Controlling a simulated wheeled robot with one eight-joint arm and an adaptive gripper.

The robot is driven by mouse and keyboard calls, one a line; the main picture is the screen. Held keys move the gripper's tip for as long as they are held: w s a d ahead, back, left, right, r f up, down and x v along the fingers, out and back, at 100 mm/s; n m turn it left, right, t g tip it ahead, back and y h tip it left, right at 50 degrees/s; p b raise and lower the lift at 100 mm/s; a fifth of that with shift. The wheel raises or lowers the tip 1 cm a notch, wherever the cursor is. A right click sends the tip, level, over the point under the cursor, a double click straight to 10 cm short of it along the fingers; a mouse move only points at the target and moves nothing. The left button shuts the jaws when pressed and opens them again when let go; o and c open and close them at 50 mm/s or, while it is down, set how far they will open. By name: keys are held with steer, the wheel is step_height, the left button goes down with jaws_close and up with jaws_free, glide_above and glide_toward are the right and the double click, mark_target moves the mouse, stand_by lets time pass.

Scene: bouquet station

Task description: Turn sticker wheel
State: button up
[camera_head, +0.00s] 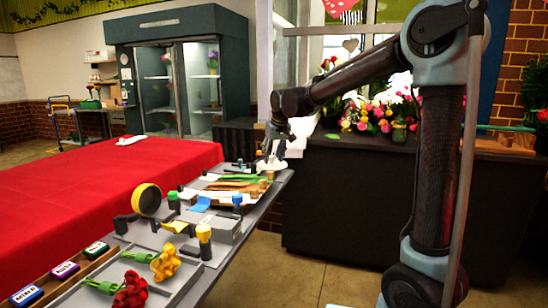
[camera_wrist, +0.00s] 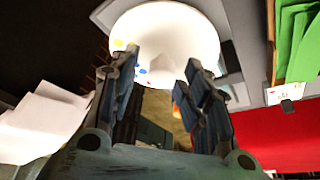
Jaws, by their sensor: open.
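The sticker wheel is a round white disc (camera_wrist: 180,28) at the top of the wrist view, with small yellow, blue and red dots near its lower left edge. In the head view a small white shape (camera_head: 270,165), seemingly this disc, is at the far end of the grey bench. My gripper (camera_wrist: 160,68) is open, its two dark fingers apart. The fingertips overlap the disc's lower edge in the picture; I cannot tell whether they touch it. Nothing shows held between them. In the head view my gripper is small and dark above the white shape.
The grey bench (camera_head: 236,246) holds a yellow roll (camera_head: 149,200), bottles, trays and red and yellow flowers (camera_head: 165,262). A red-covered table (camera_head: 70,200) stands to the left. White paper (camera_wrist: 40,118) and green sheets (camera_wrist: 300,40) flank my gripper. A dark counter (camera_head: 335,200) stands behind the bench.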

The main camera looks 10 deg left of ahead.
steer(key=n, duration=0.2)
steer(key=n+g+y, duration=0.1)
steer(key=n, duration=0.2)
steer(key=shift+w+d+g, duration=0.1)
steer(key=shift+w+g, duration=0.05)
steer(key=shift+g, duration=0.15)
steer(key=d+v, duration=0.1)
steer(key=v, duration=1.7)
steer(key=s+d+f+m, duration=0.2)
steer(key=s+d+f, duration=0.2)
steer(key=d, duration=0.7)
steer(key=s+d+f+m+h, duration=0.1)
steer(key=s+d+f+m, duration=0.2)
steer(key=d, duration=0.8)
steer(key=shift+s+f, duration=1)
steer(key=shift+f, duration=1.1)
steer(key=s+d+f+m+h, duration=0.1)
steer(key=s+d+f+m, duration=0.3)
steer(key=s+d+f, duration=0.4)
steer(key=s+d+f+m+h, duration=0.1)
steer(key=s+d+f+m, duration=0.2)
steer(key=s+d+f, duration=0.5)
steer(key=s+f, duration=0.3)
steer(key=f, duration=0.3)
steer(key=shift+d+f+m+h, duration=0.15)
steer(key=shift+d+m+h, duration=0.25)
